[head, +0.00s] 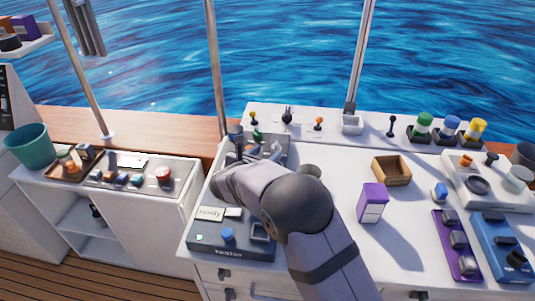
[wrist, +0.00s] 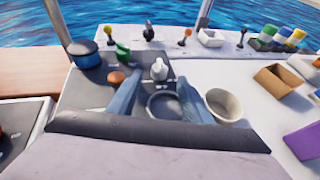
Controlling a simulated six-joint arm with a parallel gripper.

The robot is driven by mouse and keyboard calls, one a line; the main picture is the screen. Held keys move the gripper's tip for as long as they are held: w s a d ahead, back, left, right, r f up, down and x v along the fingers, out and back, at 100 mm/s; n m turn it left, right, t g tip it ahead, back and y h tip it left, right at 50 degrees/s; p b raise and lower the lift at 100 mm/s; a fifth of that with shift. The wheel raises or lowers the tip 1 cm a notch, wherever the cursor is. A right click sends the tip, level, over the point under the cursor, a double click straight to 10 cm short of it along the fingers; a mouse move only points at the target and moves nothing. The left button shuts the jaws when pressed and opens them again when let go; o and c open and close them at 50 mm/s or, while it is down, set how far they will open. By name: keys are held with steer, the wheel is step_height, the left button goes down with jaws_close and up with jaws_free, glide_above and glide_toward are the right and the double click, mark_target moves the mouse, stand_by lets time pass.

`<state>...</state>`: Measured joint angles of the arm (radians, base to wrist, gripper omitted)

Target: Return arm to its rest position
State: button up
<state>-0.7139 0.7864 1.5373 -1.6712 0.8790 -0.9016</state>
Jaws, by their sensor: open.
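My arm reaches forward over the white console, bent at a dark grey elbow in the head view. My gripper (wrist: 158,95) is open, its two blue-grey fingers apart with nothing between them that I can see held. It hangs over a dark panel (wrist: 85,92) with a round dark ring, a white knob (wrist: 159,69) and an orange knob (wrist: 115,77). In the head view my gripper (head: 252,148) is small and partly hidden by my own arm.
A beige cup (wrist: 223,105) stands right of the fingers. A cardboard box (head: 391,170) and a purple carton (head: 372,203) stand on the console right of my arm. A panel with a blue button (head: 227,234) lies below my forearm. Small levers (head: 319,123) line the back ledge.

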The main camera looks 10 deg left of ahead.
stand_by(0.3)
steer(key=shift+d+r, duration=0.1)
steer(key=shift+d, duration=0.2)
steer(key=s+d+r+m+g+h+p, duration=0.15)
steer(key=s+d+m+g, duration=0.3)
steer(key=d+m, duration=0.5)
steer(key=s+d+r+m+g+p, duration=0.25)
steer(key=s+d+m, duration=0.35)
steer(key=d, duration=0.6)
steer(key=s+d+f+m+g+y, duration=0.1)
steer(key=s+m, duration=0.3)
steer(key=s, duration=0.2)
steer(key=s+d+f+m+g+y, duration=0.1)
steer(key=s+d+f+m+g, duration=0.1)
steer(key=s+m, duration=0.3)
steer(key=s+d+f+m+g+y, duration=0.1)
steer(key=s+d+f+m+g, duration=0.1)
steer(key=s+m, duration=0.2)
steer(key=shift+s, duration=1.5)
steer(key=s+a+f+m+g+y+b, duration=0.1)
steer(key=s+f+m, duration=0.3)
steer(key=s, duration=0.4)
steer(key=shift+a+y+b, duration=0.35)
steer(key=shift+y+b, duration=0.2)
steer(key=shift+b, duration=0.1)
